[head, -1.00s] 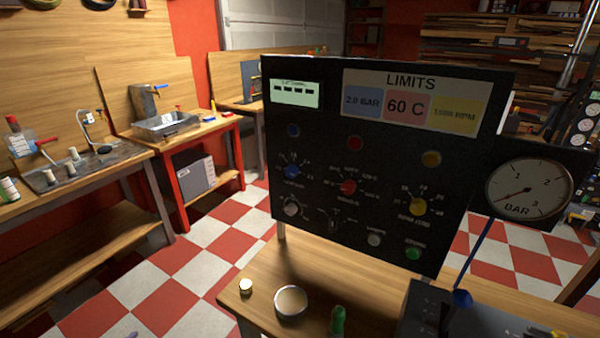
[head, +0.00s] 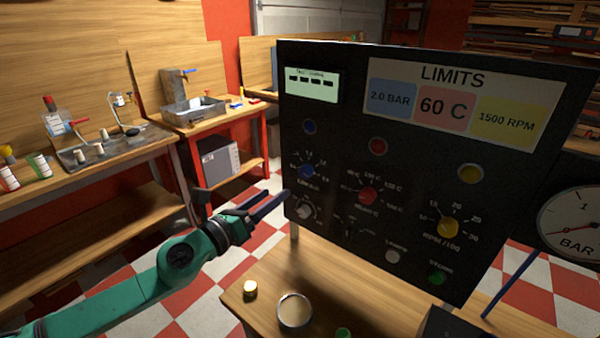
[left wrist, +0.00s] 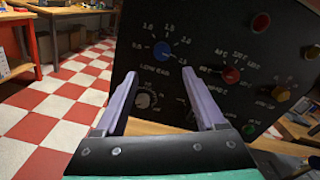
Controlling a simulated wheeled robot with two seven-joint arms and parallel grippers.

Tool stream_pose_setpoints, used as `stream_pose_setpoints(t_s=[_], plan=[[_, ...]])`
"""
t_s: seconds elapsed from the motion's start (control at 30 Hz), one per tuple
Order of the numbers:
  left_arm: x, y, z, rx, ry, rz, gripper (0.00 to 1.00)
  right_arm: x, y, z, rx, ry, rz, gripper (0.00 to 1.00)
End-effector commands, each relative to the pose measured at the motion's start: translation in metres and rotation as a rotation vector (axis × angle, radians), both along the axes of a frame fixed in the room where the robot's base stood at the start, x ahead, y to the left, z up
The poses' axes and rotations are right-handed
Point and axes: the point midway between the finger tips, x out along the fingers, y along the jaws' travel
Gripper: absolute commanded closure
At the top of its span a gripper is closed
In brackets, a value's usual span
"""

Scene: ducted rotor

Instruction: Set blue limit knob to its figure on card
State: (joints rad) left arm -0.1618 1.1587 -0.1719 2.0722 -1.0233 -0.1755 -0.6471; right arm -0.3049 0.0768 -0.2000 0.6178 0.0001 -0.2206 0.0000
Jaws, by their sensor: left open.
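The blue limit knob (head: 306,171) is on the left of the black upright panel (head: 400,240), with figures in an arc around it. In the left wrist view the blue knob (left wrist: 163,50) shows ahead, beyond my fingers, with figures such as 1.0, 1.5, 2.0 and 2.5. The limits card (head: 465,98) at the panel's top reads 2.0 BAR on blue, 60 C on red and 1500 RPM on yellow. My left gripper (head: 272,198) is open and empty, left of the knob and slightly lower, apart from it. It also shows in the left wrist view (left wrist: 165,88). My right gripper is not in view.
A red knob (head: 368,196) and a yellow knob (head: 448,228) sit to the right on the panel. A pale knob (head: 305,211) is just below the blue one. A gauge (head: 578,222) stands at right. A round dish (head: 294,310) lies on the wooden bench (head: 340,288) below.

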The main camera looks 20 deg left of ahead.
Motion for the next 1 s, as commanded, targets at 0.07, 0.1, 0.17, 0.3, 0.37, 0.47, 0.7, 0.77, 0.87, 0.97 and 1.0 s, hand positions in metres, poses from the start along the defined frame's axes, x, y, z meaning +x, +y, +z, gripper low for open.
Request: stream_pose_setpoints(t_s=[0.07,0.1,0.17,0.3,0.37,0.47,0.7,0.77,0.87,0.97,1.0], plan=[[0.009,-0.004,0.008,-0.002,-0.005,0.000,0.28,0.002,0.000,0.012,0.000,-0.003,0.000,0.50],[0.014,-0.007,0.008,-0.002,-0.006,-0.002,0.28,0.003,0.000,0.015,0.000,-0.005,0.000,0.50],[0.021,-0.011,0.009,-0.001,-0.005,-0.004,0.28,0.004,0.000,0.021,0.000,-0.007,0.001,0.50],[0.047,-0.023,0.010,-0.003,-0.004,-0.008,0.28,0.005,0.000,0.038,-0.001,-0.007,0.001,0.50],[0.062,-0.027,0.008,-0.006,-0.003,-0.002,0.28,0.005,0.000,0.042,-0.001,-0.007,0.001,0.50],[0.081,-0.035,0.005,-0.003,-0.003,-0.004,0.28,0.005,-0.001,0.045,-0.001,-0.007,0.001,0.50],[0.098,-0.042,0.001,0.003,-0.001,-0.007,0.28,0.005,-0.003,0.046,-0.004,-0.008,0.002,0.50],[0.098,-0.042,0.000,0.003,-0.001,-0.007,0.28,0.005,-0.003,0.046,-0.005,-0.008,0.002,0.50],[0.098,-0.042,0.000,0.002,0.000,-0.007,0.28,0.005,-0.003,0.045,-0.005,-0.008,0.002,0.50],[0.098,-0.042,0.000,0.002,0.000,-0.007,0.67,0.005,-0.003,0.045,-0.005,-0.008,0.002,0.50],[0.098,-0.042,0.000,0.002,0.000,-0.007,0.82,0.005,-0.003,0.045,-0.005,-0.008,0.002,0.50]])
